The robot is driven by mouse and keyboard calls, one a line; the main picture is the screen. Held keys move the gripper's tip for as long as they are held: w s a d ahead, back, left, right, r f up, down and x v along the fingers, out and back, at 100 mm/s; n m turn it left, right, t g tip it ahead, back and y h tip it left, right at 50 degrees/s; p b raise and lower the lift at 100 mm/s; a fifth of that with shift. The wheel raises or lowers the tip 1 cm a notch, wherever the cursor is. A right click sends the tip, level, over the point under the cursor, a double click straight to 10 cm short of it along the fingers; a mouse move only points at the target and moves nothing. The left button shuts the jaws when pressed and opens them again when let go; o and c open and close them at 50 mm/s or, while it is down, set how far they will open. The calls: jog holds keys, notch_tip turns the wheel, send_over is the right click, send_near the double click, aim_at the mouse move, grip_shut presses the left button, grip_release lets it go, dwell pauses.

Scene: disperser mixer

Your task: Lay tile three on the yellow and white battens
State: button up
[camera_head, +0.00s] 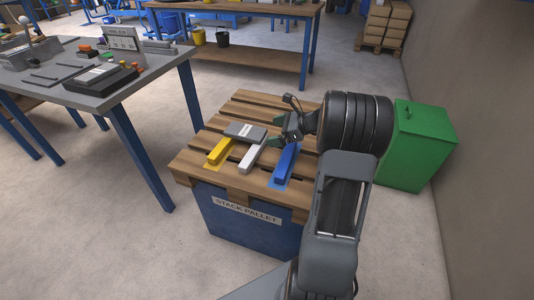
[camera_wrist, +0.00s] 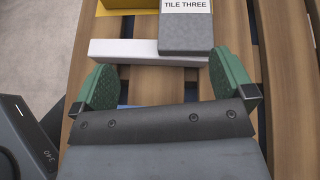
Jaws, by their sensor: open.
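Tile three (camera_wrist: 186,38), a flat dark grey tile with a white label, lies across the yellow batten (camera_wrist: 127,4) and the white batten (camera_wrist: 120,50) in the wrist view. In the head view the tile (camera_head: 246,132) rests over the far parts of the yellow batten (camera_head: 218,153) and the white batten (camera_head: 250,158). My gripper (camera_head: 279,133) is just right of the tile. In the wrist view its two green fingers (camera_wrist: 166,75) are wide apart with nothing held. The right finger is close to the tile's near right corner; I cannot tell whether they touch.
A blue batten (camera_head: 286,163) lies on the wooden pallet (camera_head: 190,162), right of the white one and near my gripper. A green bin (camera_head: 421,140) stands right of the pallet. A grey table (camera_head: 120,92) with devices stands at the left.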

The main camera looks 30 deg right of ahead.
jog(key=s+a+r+n+g+h, duration=0.1)
jog(key=s+a+n+g, duration=0.35)
jog(key=a+n, duration=0.4)
jog(key=s+a+n+h, duration=0.4)
jog(key=s+n, duration=0.4)
jog(key=s+a+n+g+h, duration=0.1)
jog(key=s+a+n+h, duration=0.3)
jog(key=s+n, duration=0.4)
jog(key=shift+s+n, duration=0.15)
jog(key=shift+n, duration=0.3)
